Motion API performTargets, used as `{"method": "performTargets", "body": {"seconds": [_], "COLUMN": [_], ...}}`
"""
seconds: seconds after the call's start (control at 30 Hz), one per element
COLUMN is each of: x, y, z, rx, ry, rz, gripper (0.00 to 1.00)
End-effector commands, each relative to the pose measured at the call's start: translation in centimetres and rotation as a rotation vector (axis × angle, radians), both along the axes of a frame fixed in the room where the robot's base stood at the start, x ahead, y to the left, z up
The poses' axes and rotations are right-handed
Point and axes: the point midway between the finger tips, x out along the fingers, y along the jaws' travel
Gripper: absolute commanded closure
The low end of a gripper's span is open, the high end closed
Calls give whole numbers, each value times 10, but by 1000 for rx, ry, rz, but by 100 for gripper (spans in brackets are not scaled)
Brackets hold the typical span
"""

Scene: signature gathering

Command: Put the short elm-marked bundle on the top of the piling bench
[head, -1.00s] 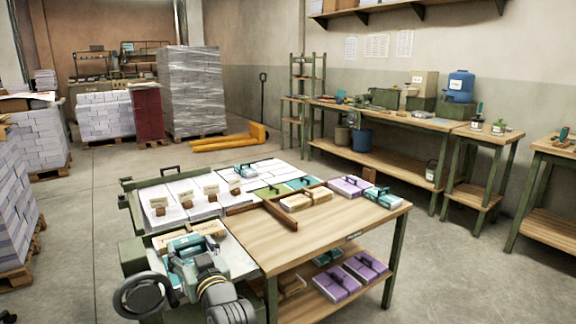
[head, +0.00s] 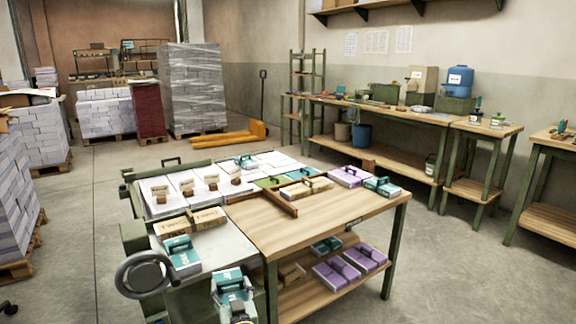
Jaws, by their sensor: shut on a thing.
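A teal-and-white bundle (head: 229,281) is at the bottom of the head view, in front of the wooden bench's left side. My gripper (head: 236,304) is shut on it; most of the gripper is cut off by the lower frame edge. Another teal-topped bundle (head: 182,256) lies on the pale platform to its left. A third teal bundle (head: 383,187) lies at the far right corner of the wooden bench top (head: 325,222), and one more (head: 246,162) on the white stacks behind. I cannot read an elm mark on any of them.
A brown wooden divider (head: 280,205) crosses the bench top; its near middle is bare. Tan packs (head: 308,188), a green bundle (head: 271,182) and a purple bundle (head: 350,177) sit behind. Purple bundles (head: 336,272) lie on the lower shelf. A black handwheel (head: 144,275) stands at left.

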Motion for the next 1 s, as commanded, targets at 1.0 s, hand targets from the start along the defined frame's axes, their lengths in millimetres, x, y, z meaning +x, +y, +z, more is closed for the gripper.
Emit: {"method": "performTargets", "body": {"seconds": [1.0], "x": [-94], "y": [-155], "z": [-323], "rx": [1], "ry": [-5], "rz": [-343], "gripper": [75]}}
